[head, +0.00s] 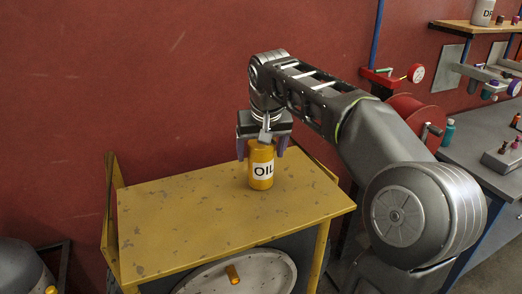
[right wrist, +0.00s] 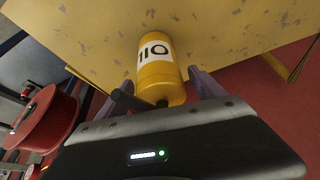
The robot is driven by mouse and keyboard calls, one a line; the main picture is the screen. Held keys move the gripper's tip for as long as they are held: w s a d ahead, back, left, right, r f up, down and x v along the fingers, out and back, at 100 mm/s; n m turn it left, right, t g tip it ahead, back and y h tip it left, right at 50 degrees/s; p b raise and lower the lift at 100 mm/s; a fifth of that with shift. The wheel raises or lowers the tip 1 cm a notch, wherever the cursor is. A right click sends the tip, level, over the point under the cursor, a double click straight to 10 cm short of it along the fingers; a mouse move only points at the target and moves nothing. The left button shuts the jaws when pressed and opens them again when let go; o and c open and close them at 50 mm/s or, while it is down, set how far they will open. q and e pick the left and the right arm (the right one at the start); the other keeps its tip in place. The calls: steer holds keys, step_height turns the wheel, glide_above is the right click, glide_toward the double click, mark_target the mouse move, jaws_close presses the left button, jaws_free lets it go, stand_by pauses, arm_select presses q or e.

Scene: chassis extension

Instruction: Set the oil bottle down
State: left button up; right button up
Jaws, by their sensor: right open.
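The yellow oil bottle (head: 262,168) stands upright on the worn yellow table (head: 185,215), near its back edge, with a white label reading OIL. My right gripper (head: 262,150) comes down over it from above, with one purple finger on each side. Gaps show between the fingers and the bottle, so the gripper is open around it. In the right wrist view the bottle (right wrist: 160,72) sits between the spread fingers, its base end hidden from close sight and its dark nozzle towards my palm. My left gripper is not in view.
The left and front of the tabletop are bare. A red wall rises behind. A red reel (head: 416,120) and a grey workbench (head: 470,140) with small bottles stand at the right. A pale round lid (head: 235,277) shows below the table's front.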

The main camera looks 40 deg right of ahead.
mark_target(263, 146)
steer(key=shift+r, duration=0.15)
steer(key=v, duration=0.6)
steer(key=shift+r, duration=0.1)
steer(key=p+v, duration=0.4)
steer(key=v, duration=0.2)
stand_by(0.3)
